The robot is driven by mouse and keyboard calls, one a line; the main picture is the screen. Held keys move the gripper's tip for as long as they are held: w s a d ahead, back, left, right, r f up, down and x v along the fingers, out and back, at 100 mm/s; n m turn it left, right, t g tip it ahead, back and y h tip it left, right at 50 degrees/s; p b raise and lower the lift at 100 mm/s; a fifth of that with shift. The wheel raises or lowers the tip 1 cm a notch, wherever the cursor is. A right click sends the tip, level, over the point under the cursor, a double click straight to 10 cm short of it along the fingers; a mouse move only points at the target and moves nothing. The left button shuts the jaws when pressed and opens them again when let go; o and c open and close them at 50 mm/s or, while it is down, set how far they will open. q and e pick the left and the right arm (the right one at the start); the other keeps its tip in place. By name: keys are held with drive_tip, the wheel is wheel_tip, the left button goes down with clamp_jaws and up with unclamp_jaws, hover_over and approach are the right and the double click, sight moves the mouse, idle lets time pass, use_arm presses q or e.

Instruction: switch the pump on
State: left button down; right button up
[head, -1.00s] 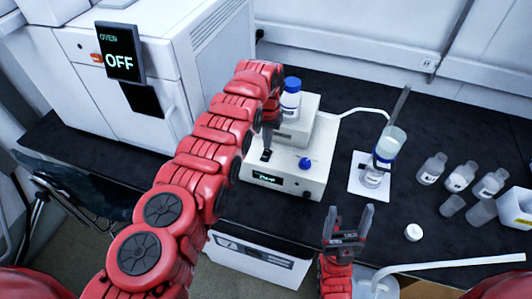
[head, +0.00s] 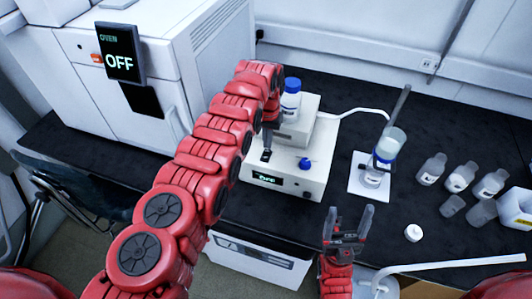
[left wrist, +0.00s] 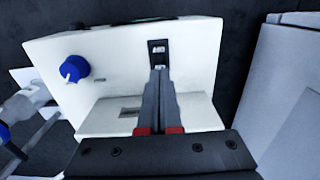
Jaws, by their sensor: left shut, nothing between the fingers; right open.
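The pump (head: 312,184) is a white box on the black bench, with a small lit display (head: 267,179) whose text is too blurred to read and a blue knob (head: 305,163). Its black rocker switch (head: 265,156) is on the top; it also shows in the left wrist view (left wrist: 158,47). My left gripper (head: 267,146) is shut and empty, pointing down. In the left wrist view its fingertips (left wrist: 159,70) are at the near edge of the switch; I cannot tell whether they touch. My right gripper (head: 348,222) is open and empty at the bench's front edge.
A blue-capped bottle (head: 291,100) stands on the pump's raised rear part. A tube runs right to a glass column (head: 390,145) over a flask on a white plate. Several bottles (head: 460,178) stand further right. The oven (head: 65,75), reading OFF, is left.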

sight(267, 151)
use_arm(q)
drive_tip(key=shift+f+b, duration=1)
idle(0.9)
drive_tip(key=shift+r, duration=0.1)
wheel_tip(267, 151, up, 5)
drive_tip(key=p, duration=0.4)
drive_tip(key=shift+r+p, duration=0.75)
drive_tip(key=shift+r, duration=0.2)
